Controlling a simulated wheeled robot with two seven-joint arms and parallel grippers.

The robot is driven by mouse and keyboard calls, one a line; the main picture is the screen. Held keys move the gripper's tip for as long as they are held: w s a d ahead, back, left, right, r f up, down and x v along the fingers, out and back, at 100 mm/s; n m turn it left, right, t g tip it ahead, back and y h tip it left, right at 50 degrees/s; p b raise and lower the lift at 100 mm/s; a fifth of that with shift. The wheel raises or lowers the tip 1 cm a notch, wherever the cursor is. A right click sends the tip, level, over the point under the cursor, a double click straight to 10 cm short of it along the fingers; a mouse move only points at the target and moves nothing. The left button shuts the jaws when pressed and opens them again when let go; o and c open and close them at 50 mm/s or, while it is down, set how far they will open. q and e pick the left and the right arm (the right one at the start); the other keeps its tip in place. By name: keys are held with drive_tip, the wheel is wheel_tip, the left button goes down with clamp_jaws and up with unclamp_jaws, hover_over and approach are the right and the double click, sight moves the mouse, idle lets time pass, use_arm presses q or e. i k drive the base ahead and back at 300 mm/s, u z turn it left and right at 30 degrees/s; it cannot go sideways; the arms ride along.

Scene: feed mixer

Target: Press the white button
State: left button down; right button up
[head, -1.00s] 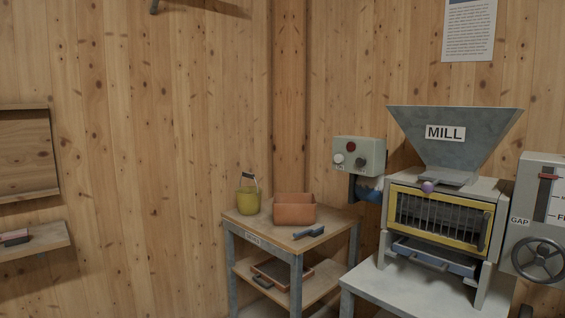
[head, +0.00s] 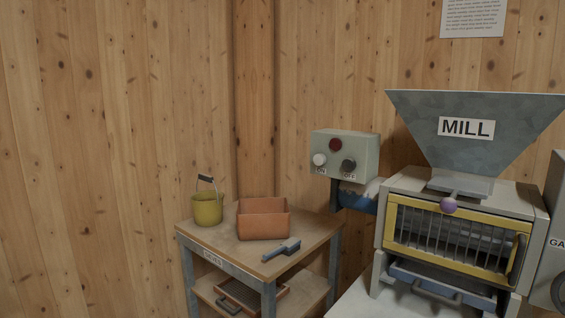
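The white button (head: 319,160) is on the front of a grey-green control box (head: 361,146), above the label ON. The box is mounted left of the mill, with a red round part (head: 335,145) at the top and a dark button (head: 348,165) above the label OFF. Nothing covers the white button. Neither of my grippers shows in the head view.
The grey MILL hopper (head: 475,135) and its yellow-framed front (head: 452,236) stand at the right. A small wooden table (head: 222,242) at lower middle holds a yellow-green bucket (head: 207,209), an orange-brown bin (head: 263,219) and a blue-grey handled tool (head: 282,249).

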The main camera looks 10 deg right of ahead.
sight(319, 160)
drive_tip(key=z, duration=0.6)
drive_tip(key=i, duration=0.95)
drive_tip(key=z, duration=0.9)
